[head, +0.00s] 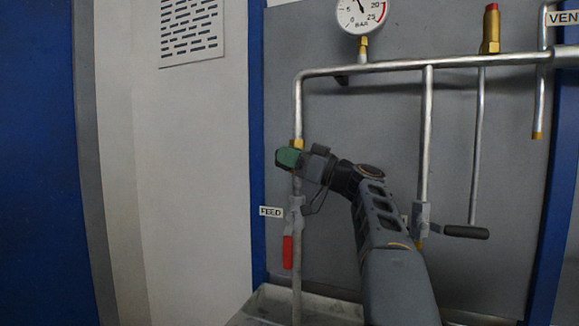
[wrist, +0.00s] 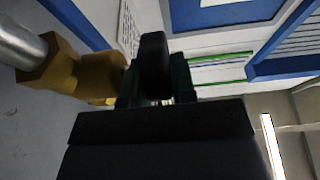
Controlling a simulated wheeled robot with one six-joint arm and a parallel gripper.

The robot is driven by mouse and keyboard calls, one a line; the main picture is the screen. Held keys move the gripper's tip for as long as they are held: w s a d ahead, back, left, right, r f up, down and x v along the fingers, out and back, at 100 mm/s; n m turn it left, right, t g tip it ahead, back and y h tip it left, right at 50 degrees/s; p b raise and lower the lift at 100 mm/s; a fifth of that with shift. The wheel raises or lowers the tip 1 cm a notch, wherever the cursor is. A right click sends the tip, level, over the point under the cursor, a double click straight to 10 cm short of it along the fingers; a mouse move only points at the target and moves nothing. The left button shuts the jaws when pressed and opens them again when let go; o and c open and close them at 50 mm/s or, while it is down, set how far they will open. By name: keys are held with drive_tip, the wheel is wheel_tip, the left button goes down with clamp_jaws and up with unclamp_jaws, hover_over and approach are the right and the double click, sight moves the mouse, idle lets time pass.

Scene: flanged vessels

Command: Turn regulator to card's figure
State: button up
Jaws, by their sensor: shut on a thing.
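The brass regulator (head: 298,143) sits on the left vertical pipe above the FEED label, mostly hidden by my gripper in the head view. In the wrist view its brass body (wrist: 95,75) is at the left, joined to a steel pipe. My gripper (head: 286,158) has green fingers and is at the regulator. In the wrist view the fingers are shut on a black knob (wrist: 154,65) beside the brass. The pressure gauge (head: 360,14) is cut off at the top; its needle points up and slightly left, between 5 and 20 BAR. No card with a figure is visible.
A FEED label (head: 271,211) and a red-handled valve (head: 288,250) are below my gripper. A black-handled valve (head: 466,232) is at the right. A brass relief fitting with a red top (head: 491,30) stands on the upper pipe near a cut-off VEN label (head: 563,18).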

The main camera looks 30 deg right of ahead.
idle(0.4)
drive_tip(key=o, duration=0.6)
drive_tip(key=shift+o, duration=0.2)
drive_tip(key=v, duration=1.3)
drive_tip(key=shift+s+d, duration=0.3)
drive_tip(key=shift+f, duration=0.15)
